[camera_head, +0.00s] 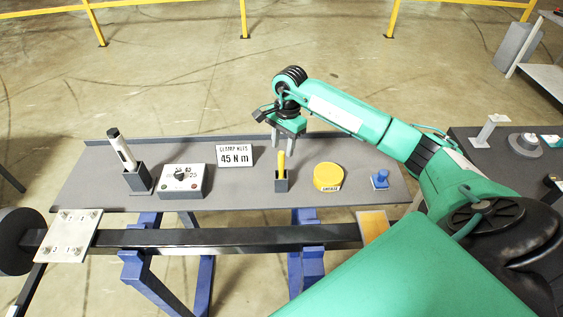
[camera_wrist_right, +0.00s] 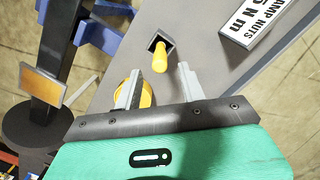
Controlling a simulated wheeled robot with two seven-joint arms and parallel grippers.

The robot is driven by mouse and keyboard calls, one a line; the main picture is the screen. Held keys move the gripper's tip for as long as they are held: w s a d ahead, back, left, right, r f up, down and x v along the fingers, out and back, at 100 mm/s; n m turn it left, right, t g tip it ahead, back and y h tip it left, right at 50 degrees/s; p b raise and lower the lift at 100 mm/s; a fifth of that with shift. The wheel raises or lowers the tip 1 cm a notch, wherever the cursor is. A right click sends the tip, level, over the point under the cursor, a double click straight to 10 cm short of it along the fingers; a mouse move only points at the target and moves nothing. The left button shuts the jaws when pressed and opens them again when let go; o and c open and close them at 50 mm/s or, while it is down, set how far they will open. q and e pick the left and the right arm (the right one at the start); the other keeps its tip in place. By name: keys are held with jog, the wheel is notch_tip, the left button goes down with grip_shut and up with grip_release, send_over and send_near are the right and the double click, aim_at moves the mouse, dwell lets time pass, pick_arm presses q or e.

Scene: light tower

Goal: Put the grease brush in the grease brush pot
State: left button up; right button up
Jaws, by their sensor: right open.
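The grease brush (camera_head: 282,164), seen as a yellow handle, stands nearly upright in a small dark square pot (camera_head: 281,185) on the grey bench. Its lower end is hidden inside the pot. In the right wrist view the handle (camera_wrist_right: 160,60) sticks out of the pot's square opening (camera_wrist_right: 154,40). My right gripper (camera_head: 289,143) hangs above and behind the brush in the head view. In the wrist view its two fingers (camera_wrist_right: 158,84) are apart and empty, with the handle lying beyond the gap between them. My left gripper is not in view.
The bench (camera_head: 232,192) also holds a yellow grease tin (camera_head: 328,177), a blue part (camera_head: 380,179), a torque sign (camera_head: 234,154), a grey control box (camera_head: 183,181) and a white-handled tool in a holder (camera_head: 122,151). A dark beam (camera_head: 230,237) runs in front.

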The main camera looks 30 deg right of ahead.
jog(key=r, duration=0.1)
jog(key=r+b, duration=0.1)
jog(key=r, duration=0.2)
jog(key=shift+d+r, duration=0.3)
jog(key=shift+r, duration=0.05)
